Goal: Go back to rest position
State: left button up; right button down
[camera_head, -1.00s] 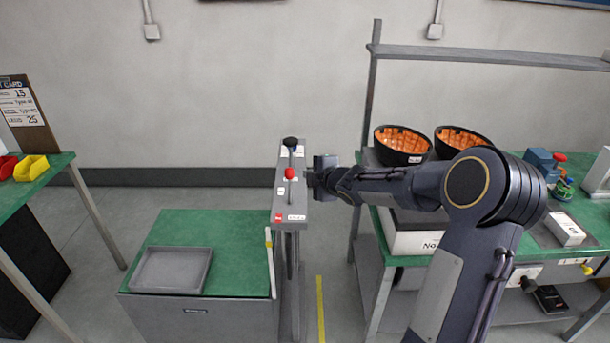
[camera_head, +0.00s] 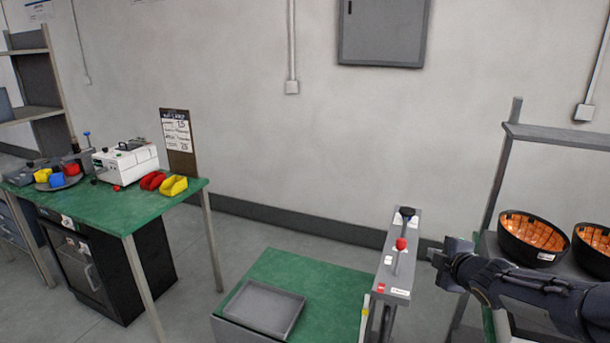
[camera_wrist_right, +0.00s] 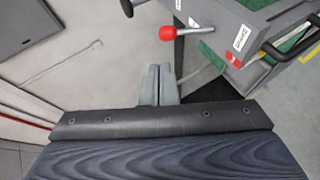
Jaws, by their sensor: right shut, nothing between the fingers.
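My right gripper (camera_head: 440,252) is at the right of the head view, just right of the grey post-mounted panel (camera_head: 397,272) with a red-knobbed lever (camera_head: 401,244) and a black knob (camera_head: 406,211). In the right wrist view its two fingers (camera_wrist_right: 158,84) are together with nothing between them. The red knob (camera_wrist_right: 173,33) shows beyond the fingertips there, apart from them. My left gripper is not in view.
A green-topped cabinet (camera_head: 322,277) with a grey tray (camera_head: 263,309) stands left of the panel. A green table (camera_head: 130,209) with bins and a white device is at left. Black bowls with orange lining (camera_head: 533,238) sit at right. Floor between is clear.

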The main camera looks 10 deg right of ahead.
jog(key=s+a+r+m+g+h, duration=0.1)
jog(key=s+a+m+g, duration=0.1)
jog(key=s+a+m, duration=0.45)
jog(key=s+a+r+m+g, duration=0.1)
jog(key=s+r+m+g, duration=0.15)
jog(key=s, duration=0.65)
jog(key=s+a+f+m+g+y, duration=0.1)
jog(key=s+a+f+m+y, duration=0.1)
jog(key=s+a, duration=0.4)
jog(key=s+a+f+m+g+y, duration=0.2)
jog(key=s+a, duration=0.5)
jog(key=s, duration=0.4)
notch_tip(320, 180, down, 2)
jog(key=m+y, duration=0.1)
jog(key=m, duration=0.2)
jog(key=shift+s+m, duration=0.3)
jog(key=shift+s, duration=0.05)
jog(key=shift+d, duration=0.1)
